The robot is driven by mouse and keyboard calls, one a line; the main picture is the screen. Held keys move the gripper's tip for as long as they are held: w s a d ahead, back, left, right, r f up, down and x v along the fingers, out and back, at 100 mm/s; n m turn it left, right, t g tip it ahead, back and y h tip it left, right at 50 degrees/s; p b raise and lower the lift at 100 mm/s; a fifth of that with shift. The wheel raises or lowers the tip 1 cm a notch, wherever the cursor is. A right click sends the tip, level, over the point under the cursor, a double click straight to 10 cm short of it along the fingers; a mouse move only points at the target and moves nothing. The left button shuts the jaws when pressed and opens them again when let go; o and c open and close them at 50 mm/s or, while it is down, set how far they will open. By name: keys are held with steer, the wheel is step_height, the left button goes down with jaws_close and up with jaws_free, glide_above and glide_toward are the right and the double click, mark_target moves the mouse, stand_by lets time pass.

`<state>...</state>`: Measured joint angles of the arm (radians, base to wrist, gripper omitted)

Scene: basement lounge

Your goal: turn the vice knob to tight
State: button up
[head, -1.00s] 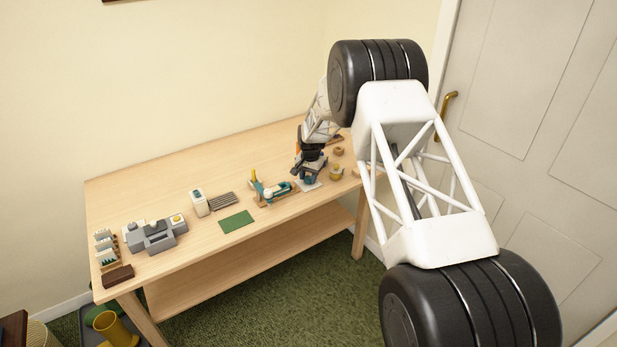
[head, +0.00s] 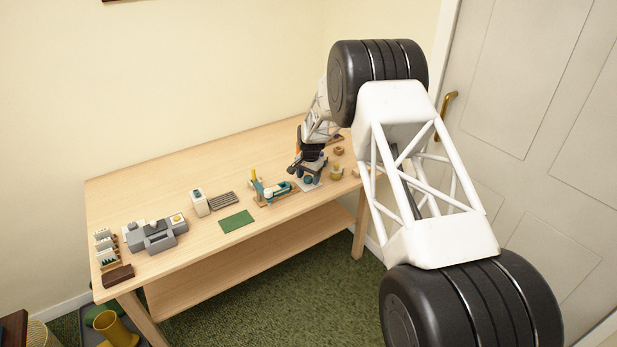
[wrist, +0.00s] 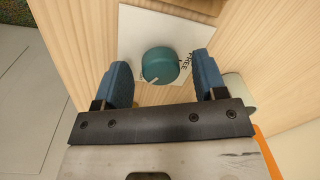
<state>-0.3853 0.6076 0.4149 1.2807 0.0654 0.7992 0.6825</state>
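The vice knob (wrist: 160,64) is a round teal knob on a white plate (wrist: 140,27) in the wrist view. A pale pointer line on it points to the lower left. The word FREE is printed on the plate to its right. My gripper (wrist: 161,72) is open, with one blue finger on each side of the knob and a visible gap on both sides. In the head view my gripper (head: 307,172) is low over the knob (head: 308,180) at the right part of the table. Any tight mark is not visible.
On the wooden table (head: 200,165), a teal and wooden tool (head: 272,190) stands left of my gripper. A small yellow-topped item (head: 336,172) is close on the right. A green mat (head: 236,221) and a grey machine (head: 156,235) lie further left.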

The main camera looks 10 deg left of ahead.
mark_target(310, 178)
steer(key=shift+r, duration=0.15)
steer(key=shift+s+d+r, duration=0.1)
steer(key=shift+d+r, duration=0.05)
steer(key=shift+r, duration=1.75)
steer(key=shift+d+r, duration=0.1)
steer(key=shift+r, duration=1.75)
steer(key=shift+r, duration=0.1)
